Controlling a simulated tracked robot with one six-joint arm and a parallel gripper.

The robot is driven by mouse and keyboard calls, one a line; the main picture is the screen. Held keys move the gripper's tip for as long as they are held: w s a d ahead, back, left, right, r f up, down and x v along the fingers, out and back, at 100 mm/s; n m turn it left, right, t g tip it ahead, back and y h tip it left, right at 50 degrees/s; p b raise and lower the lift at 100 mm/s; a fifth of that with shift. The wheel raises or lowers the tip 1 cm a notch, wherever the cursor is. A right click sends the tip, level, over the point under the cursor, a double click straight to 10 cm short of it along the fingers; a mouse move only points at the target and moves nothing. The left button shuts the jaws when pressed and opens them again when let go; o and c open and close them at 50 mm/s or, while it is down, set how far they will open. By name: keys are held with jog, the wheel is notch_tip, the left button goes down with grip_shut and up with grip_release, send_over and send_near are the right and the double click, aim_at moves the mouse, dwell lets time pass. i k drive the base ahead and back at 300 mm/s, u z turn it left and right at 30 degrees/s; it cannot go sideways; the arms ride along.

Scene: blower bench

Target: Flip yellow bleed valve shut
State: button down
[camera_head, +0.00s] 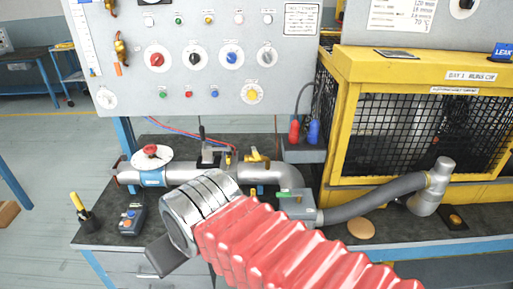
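A small yellow-handled valve (256,156), which looks like the bleed valve, sits on top of the grey pipe (187,172) on the bench. Its handle appears to lie roughly along the pipe, but it is too small to tell whether it is open or shut. My arm, in a red bellows sleeve, reaches in from the lower right to a silver ringed wrist just in front of the pipe. A dark flat part of my gripper (166,255) shows at the lower left of the wrist. The fingertips are hidden, and no contact with the valve shows.
A red knob on a white disc (151,152) stands on the pipe's left. A grey panel (190,75) with knobs rises behind. A yellow caged machine (420,110) stands right, joined by a grey hose (375,197). A small control box (132,219) sits at the bench's left.

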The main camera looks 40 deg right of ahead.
aim_at(256, 156)
jog(key=i, duration=0.85)
